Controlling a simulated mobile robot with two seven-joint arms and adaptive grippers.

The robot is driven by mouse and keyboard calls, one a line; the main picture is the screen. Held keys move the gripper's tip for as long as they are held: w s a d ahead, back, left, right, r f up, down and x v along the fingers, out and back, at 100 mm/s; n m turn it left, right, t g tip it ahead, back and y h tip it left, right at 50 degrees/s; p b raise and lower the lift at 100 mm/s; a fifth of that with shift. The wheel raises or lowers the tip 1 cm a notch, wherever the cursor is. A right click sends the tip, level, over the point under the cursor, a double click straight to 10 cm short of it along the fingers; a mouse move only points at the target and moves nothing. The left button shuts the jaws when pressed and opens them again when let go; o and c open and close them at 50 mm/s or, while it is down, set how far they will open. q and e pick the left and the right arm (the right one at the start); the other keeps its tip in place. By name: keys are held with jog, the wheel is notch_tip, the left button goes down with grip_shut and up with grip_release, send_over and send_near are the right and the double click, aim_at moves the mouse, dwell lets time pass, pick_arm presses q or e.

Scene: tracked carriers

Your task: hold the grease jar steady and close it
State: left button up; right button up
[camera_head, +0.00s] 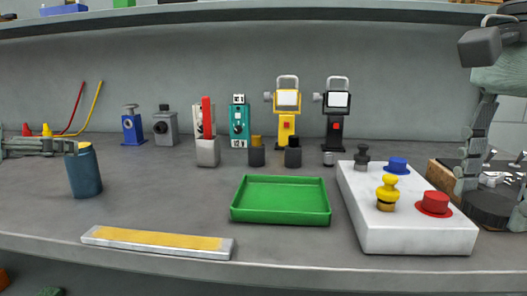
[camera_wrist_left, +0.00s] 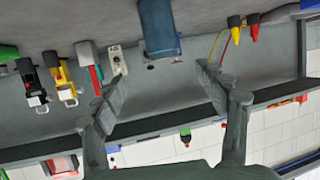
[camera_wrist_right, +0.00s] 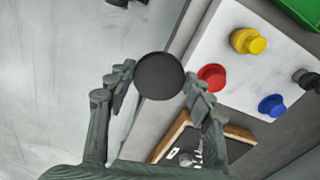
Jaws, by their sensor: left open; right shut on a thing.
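The grease jar is likely the blue cylinder (camera_head: 86,174) standing upright at the left of the bench, with some yellow at its top. It also shows in the left wrist view (camera_wrist_left: 160,30). My left gripper (camera_wrist_left: 160,66) is open, with the jar just beyond and between its fingertips; no contact is clear. My right gripper (camera_wrist_right: 160,80) is shut on a dark round disc, likely the lid (camera_wrist_right: 160,76), which also shows in the head view (camera_head: 488,211). It is held off to the far right, well apart from the jar.
A green tray (camera_head: 281,217) lies mid-bench, with a yellow-topped bar (camera_head: 158,242) front left. A white block (camera_head: 400,238) with coloured knobs stands at right, near a wooden-edged box (camera_wrist_right: 174,134). Several devices, including a yellow one (camera_head: 287,122), line the back.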

aim_at(83, 170)
pick_arm(q)
jog(key=shift+s, duration=0.15)
pick_arm(e)
jog(key=shift+s, duration=0.2)
jog(key=shift+r+p, duration=0.85)
jog(key=shift+w+r+p, duration=0.1)
jog(key=shift+r+p, duration=0.25)
pick_arm(q)
jog(key=x, duration=0.6)
jog(key=shift+w, duration=0.45)
pick_arm(e)
jog(key=shift+r, duration=0.2)
pick_arm(q)
jog(key=shift+f, duration=0.1)
